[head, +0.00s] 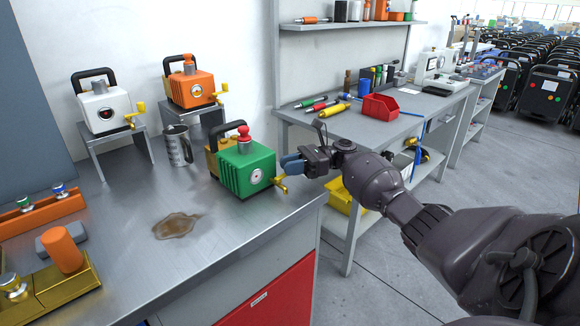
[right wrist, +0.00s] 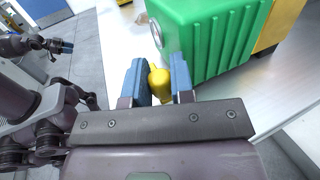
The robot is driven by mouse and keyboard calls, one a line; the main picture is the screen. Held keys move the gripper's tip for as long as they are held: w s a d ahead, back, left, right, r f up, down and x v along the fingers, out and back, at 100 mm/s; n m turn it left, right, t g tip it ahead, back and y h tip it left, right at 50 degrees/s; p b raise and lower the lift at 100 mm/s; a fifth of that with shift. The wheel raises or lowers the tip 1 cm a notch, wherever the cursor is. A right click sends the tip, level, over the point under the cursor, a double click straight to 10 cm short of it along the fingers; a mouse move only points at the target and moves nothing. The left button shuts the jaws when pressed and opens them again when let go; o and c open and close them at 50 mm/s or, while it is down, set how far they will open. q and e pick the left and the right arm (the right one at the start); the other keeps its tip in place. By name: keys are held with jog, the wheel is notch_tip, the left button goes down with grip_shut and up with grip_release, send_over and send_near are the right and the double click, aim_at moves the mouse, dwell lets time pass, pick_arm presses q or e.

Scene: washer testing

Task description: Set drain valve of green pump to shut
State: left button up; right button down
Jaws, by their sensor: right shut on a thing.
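The green pump (head: 245,167) stands near the right edge of the steel bench, with a red knob on top, a black handle and a brass-coloured rear part. Its yellow drain valve handle (head: 280,183) sticks out low on the right side. My right gripper (head: 291,164) is beside the pump at the valve. In the right wrist view its blue fingers are shut on the yellow valve handle (right wrist: 159,85), close to the green housing (right wrist: 210,40). My left gripper (right wrist: 67,46) shows small at the left of the wrist view; its opening is unclear.
A white pump (head: 105,108) and an orange pump (head: 192,88) stand on small stands behind. A metal jug (head: 178,146) is left of the green pump. A brown puddle (head: 177,226) lies in front. A side table holds a red bin (head: 380,107) and tools.

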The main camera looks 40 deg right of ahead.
jog(key=c, duration=1)
grip_release()
jog(key=shift+a, duration=0.1)
jog(key=shift+s+d, duration=0.1)
jog(key=shift+d, duration=0.4)
jog(key=b+v, duration=0.1)
jog(key=v, duration=0.8)
jog(key=shift+d, duration=0.4)
jog(key=shift+s, duration=0.1)
